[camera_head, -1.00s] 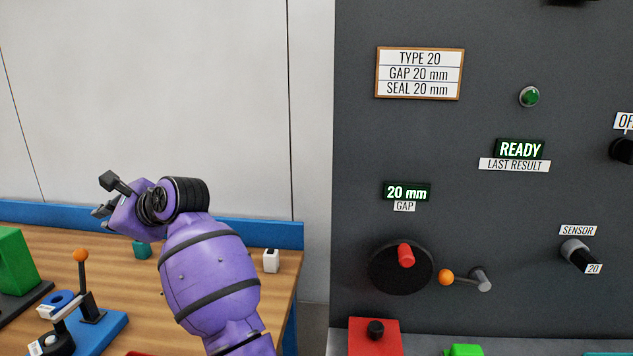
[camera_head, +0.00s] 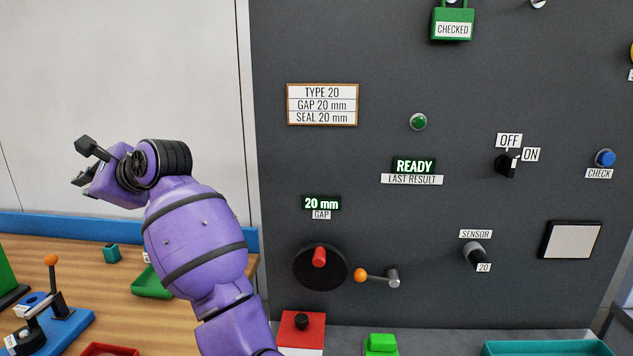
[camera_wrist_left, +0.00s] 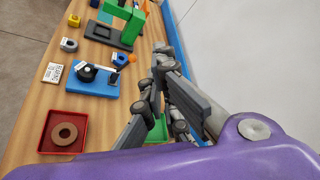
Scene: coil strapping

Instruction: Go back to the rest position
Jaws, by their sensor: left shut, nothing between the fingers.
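My purple left arm comes in from lower left in the head view and is bent, with its left gripper (camera_head: 86,164) raised above the wooden table, in front of the pale wall. The left gripper is shut and empty, and its grey fingers also fill the middle of the left wrist view (camera_wrist_left: 165,95). It touches no object that I can see. My right arm and right gripper are out of view.
A dark panel (camera_head: 440,220) stands close on the right with a red-knobbed wheel (camera_head: 320,266), an orange-tipped lever (camera_head: 377,276) and switches. The wooden table (camera_wrist_left: 85,125) bears a blue-based tool (camera_wrist_left: 95,80), a red tray (camera_wrist_left: 45,143) holding a brown ring (camera_wrist_left: 64,134), and a green tray (camera_head: 151,284).

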